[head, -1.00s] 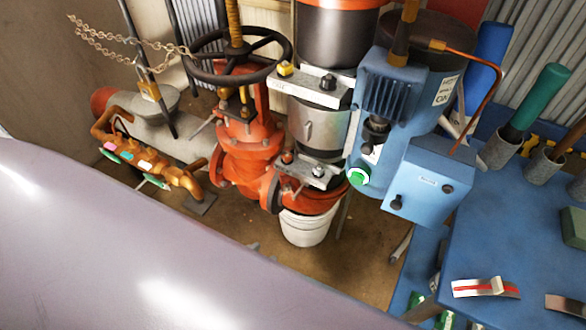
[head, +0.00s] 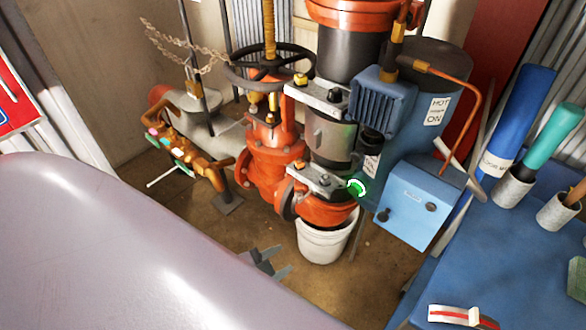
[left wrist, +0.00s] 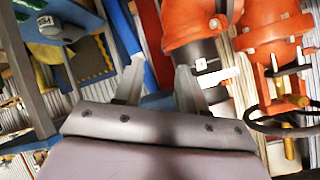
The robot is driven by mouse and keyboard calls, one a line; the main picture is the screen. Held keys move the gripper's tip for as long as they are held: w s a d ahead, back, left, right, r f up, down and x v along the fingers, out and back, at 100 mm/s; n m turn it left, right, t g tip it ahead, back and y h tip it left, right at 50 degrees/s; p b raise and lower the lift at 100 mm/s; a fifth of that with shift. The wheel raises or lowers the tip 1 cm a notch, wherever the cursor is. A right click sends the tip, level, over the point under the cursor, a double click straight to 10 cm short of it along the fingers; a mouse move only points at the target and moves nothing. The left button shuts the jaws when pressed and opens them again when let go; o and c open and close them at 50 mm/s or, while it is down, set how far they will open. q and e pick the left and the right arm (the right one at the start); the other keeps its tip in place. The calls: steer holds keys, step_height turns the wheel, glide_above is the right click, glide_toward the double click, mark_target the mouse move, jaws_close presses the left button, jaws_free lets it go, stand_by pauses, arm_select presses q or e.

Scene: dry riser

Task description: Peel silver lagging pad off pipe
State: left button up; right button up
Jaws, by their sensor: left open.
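The silver lagging pad (head: 331,141) wraps the upright dark pipe in the head view, between an upper and a lower metal clamp plate. It looks closed around the pipe. My left gripper (head: 276,264) shows its fingertips low in the head view, below and left of the pad, apart from it. In the left wrist view my left gripper (left wrist: 158,84) has its two fingers spread with nothing between them. I cannot clearly pick out the pad in that view. My right gripper is not in view.
Red valve (head: 271,145) with a black handwheel (head: 240,68) stands left of the pad. A blue heater box (head: 412,205) stands close on its right. A white bucket (head: 322,243) sits below. A blue bench (head: 510,245) is at right. Brown floor is clear around my fingertips.

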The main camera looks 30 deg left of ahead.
arm_select(q)
steer(key=w+a+r+m+t, duration=0.25)
steer(key=w+r+m, duration=0.2)
steer(key=m, duration=0.35)
steer(key=m+t+h, duration=0.1)
steer(key=m+t, duration=0.3)
steer(key=m, duration=1.8)
glide_toward(315, 143)
steer(key=w, duration=0.2)
steer(key=shift+w+d+p, duration=0.15)
steer(key=shift+w+p, duration=0.05)
steer(key=shift+w, duration=0.85)
steer(key=shift+w+d+p, duration=0.15)
steer(key=shift+w+d, duration=0.05)
steer(key=shift+w, duration=0.85)
steer(key=shift+w+d+p, duration=0.15)
steer(key=shift+w+p, duration=0.05)
steer(key=shift+w, duration=0.85)
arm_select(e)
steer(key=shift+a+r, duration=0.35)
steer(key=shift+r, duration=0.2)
arm_select(q)
steer(key=shift+c, duration=0.3)
jaws_close()
steer(key=shift+s, duration=0.3)
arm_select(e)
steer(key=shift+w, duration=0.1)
